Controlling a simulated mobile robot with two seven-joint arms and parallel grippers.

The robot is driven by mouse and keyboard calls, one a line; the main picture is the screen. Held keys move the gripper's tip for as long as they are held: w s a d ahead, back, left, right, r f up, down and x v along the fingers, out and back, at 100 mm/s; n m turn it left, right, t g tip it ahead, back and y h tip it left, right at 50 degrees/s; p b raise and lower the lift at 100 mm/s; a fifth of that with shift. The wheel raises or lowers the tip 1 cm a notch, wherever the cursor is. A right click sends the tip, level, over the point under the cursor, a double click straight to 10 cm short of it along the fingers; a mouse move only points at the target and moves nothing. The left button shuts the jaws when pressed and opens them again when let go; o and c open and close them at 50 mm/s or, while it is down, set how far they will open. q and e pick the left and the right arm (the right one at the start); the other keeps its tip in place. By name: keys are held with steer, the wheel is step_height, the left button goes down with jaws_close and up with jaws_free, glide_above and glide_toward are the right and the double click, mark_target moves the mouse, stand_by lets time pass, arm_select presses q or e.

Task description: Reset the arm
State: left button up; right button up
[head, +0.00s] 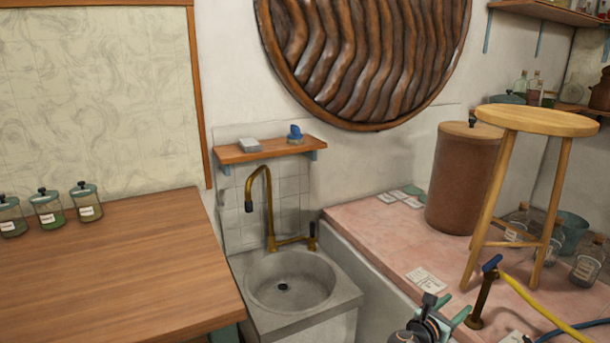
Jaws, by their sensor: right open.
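My right gripper (452,309) shows at the bottom edge, right of centre, with its two teal fingers apart and nothing between them. It is in front of the pink counter (378,232), right of the sink (291,281). Most of my right arm is cut off by the bottom edge. My left arm and gripper are not in view.
A wooden table (120,262) with several lidded jars (88,202) is at left. A brass tap (269,207) rises at the sink. A wooden stool (537,121), a brown barrel (463,178), glass bottles and a yellow hose (535,303) crowd the counter near the gripper.

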steer(key=s+a+f+m+y, duration=0.3)
steer(key=s+a+f, duration=0.1)
steer(key=f, duration=0.3)
steer(key=s+a+f+m+y, duration=0.25)
steer(key=s+a+f, duration=0.25)
steer(key=f, duration=0.3)
steer(key=s+a+f+m+y, duration=0.5)
steer(key=s+a+m+y, duration=0.1)
steer(key=s+a, duration=0.35)
steer(key=s+a+r+m+y, duration=0.3)
steer(key=s+a+m, duration=0.1)
steer(key=s+m, duration=0.15)
steer(key=s+a+r+m+y, duration=0.25)
steer(key=s+a+m, duration=0.2)
steer(key=s, duration=0.25)
arm_select(q)
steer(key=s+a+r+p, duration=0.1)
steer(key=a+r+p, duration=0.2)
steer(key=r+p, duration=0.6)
steer(key=p, duration=0.3)
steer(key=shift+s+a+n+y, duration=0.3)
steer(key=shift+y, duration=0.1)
arm_select(e)
steer(key=s+d+r+m, duration=0.1)
steer(key=s+d+r, duration=0.1)
steer(key=r, duration=0.7)
steer(key=shift+s+d+r+m+h, duration=0.3)
steer(key=shift+d+r+m, duration=0.1)
steer(key=shift+d, duration=0.25)
